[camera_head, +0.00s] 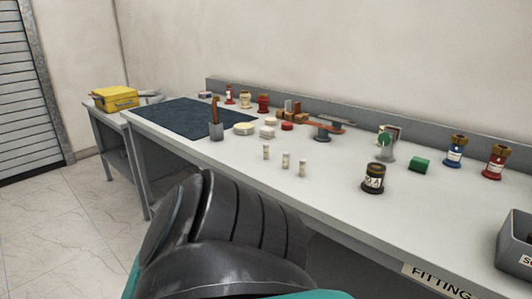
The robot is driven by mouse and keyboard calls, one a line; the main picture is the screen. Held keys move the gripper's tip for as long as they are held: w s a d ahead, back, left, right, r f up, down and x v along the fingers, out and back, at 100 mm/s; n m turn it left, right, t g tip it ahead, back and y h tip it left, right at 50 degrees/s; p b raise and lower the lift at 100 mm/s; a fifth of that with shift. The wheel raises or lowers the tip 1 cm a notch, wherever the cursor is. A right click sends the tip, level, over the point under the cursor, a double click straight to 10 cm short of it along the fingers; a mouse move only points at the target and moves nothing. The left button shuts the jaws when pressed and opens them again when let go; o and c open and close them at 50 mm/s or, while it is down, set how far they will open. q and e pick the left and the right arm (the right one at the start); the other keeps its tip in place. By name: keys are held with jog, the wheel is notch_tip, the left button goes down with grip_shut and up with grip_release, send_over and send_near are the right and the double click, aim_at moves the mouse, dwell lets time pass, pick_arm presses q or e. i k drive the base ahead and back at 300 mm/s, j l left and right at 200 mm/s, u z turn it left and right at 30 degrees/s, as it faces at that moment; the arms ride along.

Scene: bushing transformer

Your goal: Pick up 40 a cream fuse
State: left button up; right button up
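Three small cream fuses stand upright in a slanting row near the front edge of the long workbench (335,187). The left fuse (266,152) is farthest from me, the middle fuse (285,160) is between, and the right fuse (302,168) is nearest. They stand apart from each other. They carry small markings that are too small to read, so I cannot tell which is marked 40. Neither of my grippers shows in the head view. A dark ribbed part of my own body fills the lower middle, just in front of the bench.
A dark bushing (373,178) stands right of the fuses, near the front edge. White round pieces (267,131) and a grey cup (216,131) lie behind them.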

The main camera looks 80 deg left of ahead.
aim_at(265, 145)
jog(key=u, duration=2.6)
jog(key=i+j, duration=0.4)
jog(key=i+j+z, duration=0.15)
jog(key=i+j, duration=0.2)
jog(key=j, duration=0.2)
